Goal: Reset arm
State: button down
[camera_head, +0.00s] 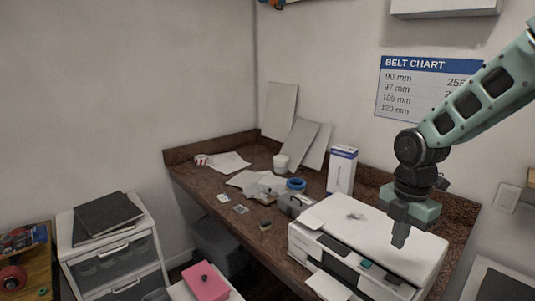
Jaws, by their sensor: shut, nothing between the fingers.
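My gripper (400,240) is at the right of the head view, at the end of my green and black arm that reaches in from the upper right. Its fingers point down and are shut with nothing between them. It hangs over the white printer (430,257), in front of the printer's top as I see it. I cannot tell how high above the printer the fingertips are.
The brown corner bench (232,221) bears a white and blue box (341,170), blue tape (296,184), a white tub (281,162) and papers. A drawer unit (110,248) stands left. A pink item (206,282) lies at the front. A belt chart (425,90) hangs behind my arm.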

jog(key=s+a+f+m+b, duration=0.2)
jog(key=s+a+m, duration=0.5)
jog(key=s, duration=0.5)
jog(key=s+a+f+m+b, duration=0.2)
jog(key=s+a+m+b, duration=0.3)
jog(key=s+a+m, duration=0.3)
jog(key=s+a, duration=0.1)
jog(key=s, duration=0.2)
jog(key=shift+s+a+f+m+y, duration=0.3)
jog(key=shift+s+a+f, duration=0.05)
jog(key=shift+s+a, duration=0.05)
